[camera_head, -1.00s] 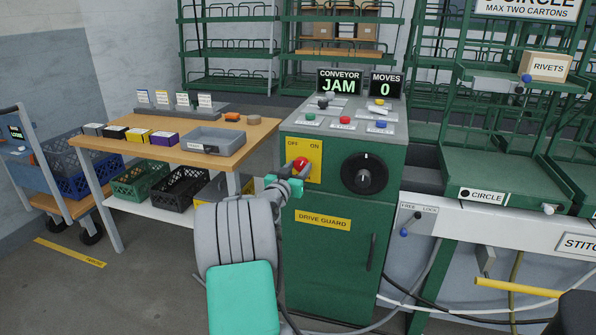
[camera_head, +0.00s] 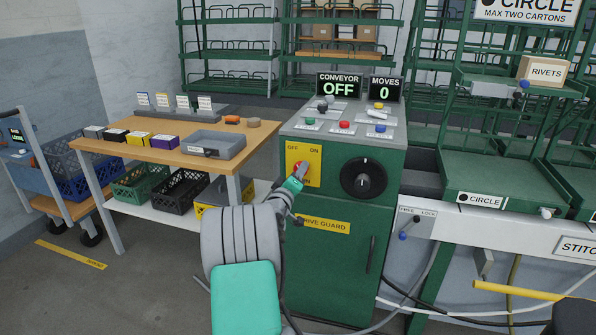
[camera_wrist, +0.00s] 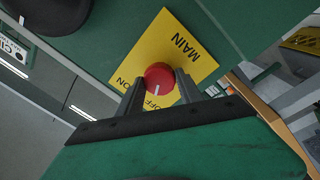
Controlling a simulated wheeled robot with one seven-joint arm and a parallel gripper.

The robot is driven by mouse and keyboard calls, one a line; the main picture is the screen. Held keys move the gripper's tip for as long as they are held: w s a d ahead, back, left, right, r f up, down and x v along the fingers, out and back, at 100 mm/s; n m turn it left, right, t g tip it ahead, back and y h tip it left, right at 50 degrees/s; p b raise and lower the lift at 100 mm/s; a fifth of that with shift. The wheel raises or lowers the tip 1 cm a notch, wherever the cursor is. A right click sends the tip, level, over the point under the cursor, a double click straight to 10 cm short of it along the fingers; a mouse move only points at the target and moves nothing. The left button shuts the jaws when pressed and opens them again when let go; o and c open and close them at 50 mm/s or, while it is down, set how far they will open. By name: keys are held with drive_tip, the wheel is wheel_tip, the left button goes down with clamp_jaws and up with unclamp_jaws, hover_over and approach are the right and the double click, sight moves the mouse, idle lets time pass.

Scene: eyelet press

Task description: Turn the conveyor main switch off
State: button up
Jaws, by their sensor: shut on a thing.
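The conveyor main switch is a red knob (camera_wrist: 159,76) on a yellow plate (camera_wrist: 190,50) marked MAIN, OFF and ON. The plate (camera_head: 316,155) is on the front of the green cabinet (camera_head: 330,262). In the wrist view the white mark on the knob points toward the OFF side. My gripper (camera_wrist: 158,88) is shut on the knob, one finger on each side. In the head view my gripper (camera_head: 298,172) partly hides the knob. The display (camera_head: 339,87) above the cabinet reads CONVEYOR OFF.
A black round dial (camera_head: 364,178) is right of the yellow plate. The cabinet top holds several coloured buttons. A wooden table (camera_head: 170,152) with a grey tray (camera_head: 213,145) stands at left. A white bench edge (camera_head: 480,215) is at right.

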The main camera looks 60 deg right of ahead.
drive_tip(key=shift+f+n+p, duration=0.1)
drive_tip(key=shift+n+p, duration=0.45)
drive_tip(key=shift+n, duration=0.75)
drive_tip(key=shift+s, duration=0.1)
drive_tip(key=o, duration=1.4)
drive_tip(key=shift+a, duration=0.1)
drive_tip(key=s+a, duration=0.1)
drive_tip(key=a, duration=0.6)
drive_tip(key=shift+a+f, duration=0.25)
drive_tip(key=shift+f, duration=0.05)
